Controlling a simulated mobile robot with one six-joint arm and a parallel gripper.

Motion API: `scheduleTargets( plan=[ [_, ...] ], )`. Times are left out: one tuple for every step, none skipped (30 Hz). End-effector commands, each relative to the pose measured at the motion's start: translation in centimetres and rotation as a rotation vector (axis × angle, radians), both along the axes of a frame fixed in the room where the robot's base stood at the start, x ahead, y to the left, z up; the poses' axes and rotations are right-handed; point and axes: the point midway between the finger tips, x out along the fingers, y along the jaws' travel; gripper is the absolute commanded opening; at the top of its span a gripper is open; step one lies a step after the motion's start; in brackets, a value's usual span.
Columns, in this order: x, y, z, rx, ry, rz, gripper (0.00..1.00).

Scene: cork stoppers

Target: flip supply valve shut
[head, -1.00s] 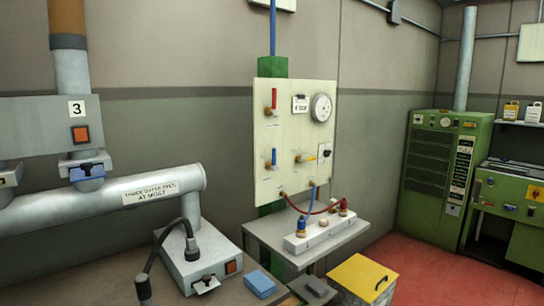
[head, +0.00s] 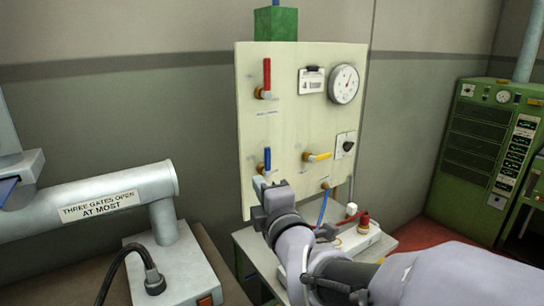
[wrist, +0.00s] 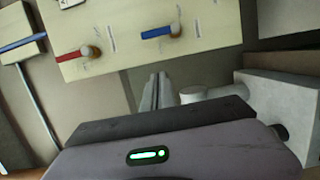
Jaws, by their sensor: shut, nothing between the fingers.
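A cream valve panel (head: 300,120) stands upright in the head view. It carries a red lever (head: 266,75) and a blue lever (head: 267,160), both pointing up, and a yellow lever (head: 318,156) lying level. The labels are too small to read, so I cannot tell which is the supply valve. My gripper (head: 258,183) is shut and empty, just below the blue lever in the head view. In the wrist view the fingers (wrist: 158,78) show apart from the blue lever (wrist: 157,32), with the red lever (wrist: 68,57) farther left.
A round gauge (head: 343,84) and a black knob (head: 345,145) sit on the panel's right side. Below is a shelf with a white block (head: 357,240) and hoses. A grey pipe (head: 120,195) lies left. A green cabinet (head: 490,150) stands right.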

Motion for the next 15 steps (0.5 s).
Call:
scheduleTargets(
  plan=[
    [0.0, 0.0, 0.0, 0.001, 0.000, 0.000, 0.00],
    [0.0, 0.0, 0.0, 0.001, 0.000, -0.001, 0.00],
    [0.0, 0.0, 0.0, 0.002, 0.002, -0.001, 0.00],
    [0.0, 0.0, 0.0, 0.002, 0.002, -0.001, 0.00],
    [0.0, 0.0, 0.0, 0.002, 0.002, -0.001, 0.00],
    [0.2, 0.0, 0.0, 0.002, 0.002, -0.001, 0.00],
    [0.4, 0.1, -0.1, 0.002, 0.003, -0.001, 0.00],
    [0.6, 0.2, -0.1, 0.002, 0.003, -0.001, 0.00],
    [1.1, 0.4, -0.1, 0.003, 0.002, -0.001, 0.00],
    [1.6, 0.5, -0.2, 0.003, 0.003, -0.001, 0.00],
    [2.2, 0.7, -0.1, 0.003, 0.002, -0.001, 0.00],
    [3.0, 1.0, -0.2, 0.003, 0.003, -0.001, 0.00],
    [3.6, 1.3, -0.2, 0.004, 0.004, -0.001, 0.00],
    [4.2, 1.5, -0.2, 0.003, 0.003, -0.001, 0.00],
    [5.1, 1.8, -0.2, 0.003, 0.003, -0.001, 0.00]
  ],
)
